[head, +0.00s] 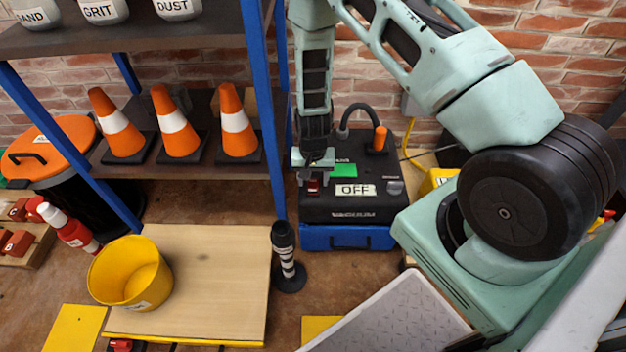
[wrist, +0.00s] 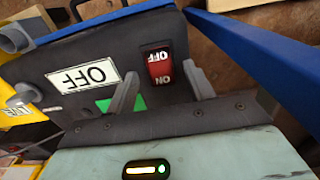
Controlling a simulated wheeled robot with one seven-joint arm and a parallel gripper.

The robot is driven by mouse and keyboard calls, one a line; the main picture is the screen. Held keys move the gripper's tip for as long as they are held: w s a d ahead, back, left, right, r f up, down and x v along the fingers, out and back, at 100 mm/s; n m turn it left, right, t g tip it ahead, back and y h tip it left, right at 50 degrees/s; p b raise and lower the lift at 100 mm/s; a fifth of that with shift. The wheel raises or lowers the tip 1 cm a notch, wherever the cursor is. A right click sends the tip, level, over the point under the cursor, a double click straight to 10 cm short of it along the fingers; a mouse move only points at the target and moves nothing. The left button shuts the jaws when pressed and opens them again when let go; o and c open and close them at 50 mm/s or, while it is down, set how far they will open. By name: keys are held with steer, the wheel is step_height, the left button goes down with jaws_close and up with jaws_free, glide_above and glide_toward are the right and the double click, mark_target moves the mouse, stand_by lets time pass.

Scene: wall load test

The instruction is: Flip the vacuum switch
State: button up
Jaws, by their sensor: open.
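The vacuum (head: 345,208) is a black box on a blue base below the brick wall, with a hose on top. Its white label (head: 355,190) reads OFF. The red rocker switch (head: 313,186) is on its front left; in the wrist view the switch (wrist: 160,69) carries ON and OFF lettering, seen upside down. My gripper (head: 314,162) is over the vacuum's left front, just above the switch. In the wrist view my gripper (wrist: 163,78) is open and empty, its two fingers on either side of the switch in the picture. Contact with the switch cannot be told.
A blue-framed shelf (head: 262,100) with orange cones (head: 181,125) stands close left of the vacuum. A black-and-white post (head: 287,258) stands in front. A yellow bucket (head: 130,275) sits on a wooden board (head: 215,295). A green patch (wrist: 122,103) is near the switch.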

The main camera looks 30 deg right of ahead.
step_height(320, 180, up, 16)
steer(key=p, duration=0.4)
stand_by(0.3)
step_height(320, 180, up, 13)
steer(key=n+t, duration=0.1)
steer(key=n, duration=0.2)
glide_above(313, 186)
steer(key=s, duration=0.3)
steer(key=s+r+n+t, duration=0.2)
steer(key=s+r+n, duration=0.2)
steer(key=s+r, duration=0.4)
steer(key=s+a+r+n+g+p, duration=0.15)
steer(key=s+a+n, duration=0.25)
steer(key=s+a, duration=0.4)
steer(key=s+a+r+n+g+b, duration=0.15)
steer(key=s+a+n, duration=0.3)
steer(key=a, duration=0.65)
step_height(313, 186, up, 24)
steer(key=m+p, duration=0.1)
steer(key=p, duration=2.3)
steer(key=shift+s+d+y, duration=0.2)
steer(key=shift+d+y, duration=0.1)
steer(key=shift+d, duration=0.1)
